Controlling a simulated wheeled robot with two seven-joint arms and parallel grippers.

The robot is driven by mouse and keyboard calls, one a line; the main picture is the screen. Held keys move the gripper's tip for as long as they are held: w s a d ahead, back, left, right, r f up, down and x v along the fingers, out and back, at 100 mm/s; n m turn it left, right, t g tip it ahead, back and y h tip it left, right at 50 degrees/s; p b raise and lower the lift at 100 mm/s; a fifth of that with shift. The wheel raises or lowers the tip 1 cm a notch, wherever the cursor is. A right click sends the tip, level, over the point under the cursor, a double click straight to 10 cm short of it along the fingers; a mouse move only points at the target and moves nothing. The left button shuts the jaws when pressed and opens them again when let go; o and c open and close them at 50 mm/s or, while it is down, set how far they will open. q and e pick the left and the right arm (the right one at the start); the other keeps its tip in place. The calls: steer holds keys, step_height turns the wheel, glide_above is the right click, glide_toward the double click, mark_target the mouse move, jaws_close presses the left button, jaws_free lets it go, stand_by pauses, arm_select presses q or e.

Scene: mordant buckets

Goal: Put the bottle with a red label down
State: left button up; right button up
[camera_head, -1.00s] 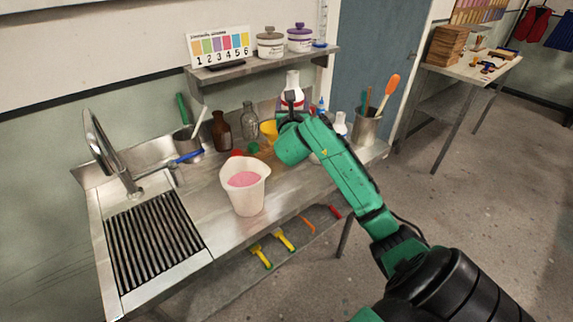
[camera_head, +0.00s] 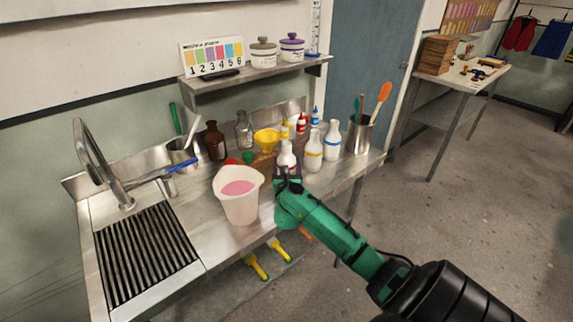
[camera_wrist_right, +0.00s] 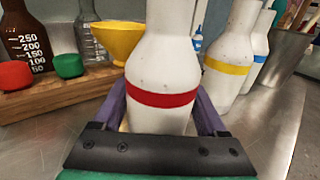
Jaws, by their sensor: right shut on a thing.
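The white bottle with a red label (camera_wrist_right: 163,98) is upright between the purple fingers of my right gripper (camera_wrist_right: 165,115) in the right wrist view. The gripper is shut on its lower part, around and below the red band. In the head view the bottle (camera_head: 286,156) is at the front of the steel counter (camera_head: 200,215), just right of the pink-filled bucket, with my right gripper (camera_head: 288,174) at it. Its base is hidden by the gripper, so I cannot tell whether it touches the counter. My left gripper is not in view.
A white bucket of pink liquid (camera_head: 238,195) stands close left. White bottles with yellow (camera_head: 314,152) and blue (camera_head: 332,140) labels stand close right. A yellow funnel (camera_head: 266,139) and a wooden rack (camera_wrist_right: 70,96) are behind. A sink grate (camera_head: 145,262) lies at left.

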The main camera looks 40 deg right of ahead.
steer(key=o, duration=1.6)
steer(key=shift+r, duration=0.1)
steer(key=b+v, duration=0.1)
steer(key=v, duration=1.1)
steer(key=shift+s, duration=0.1)
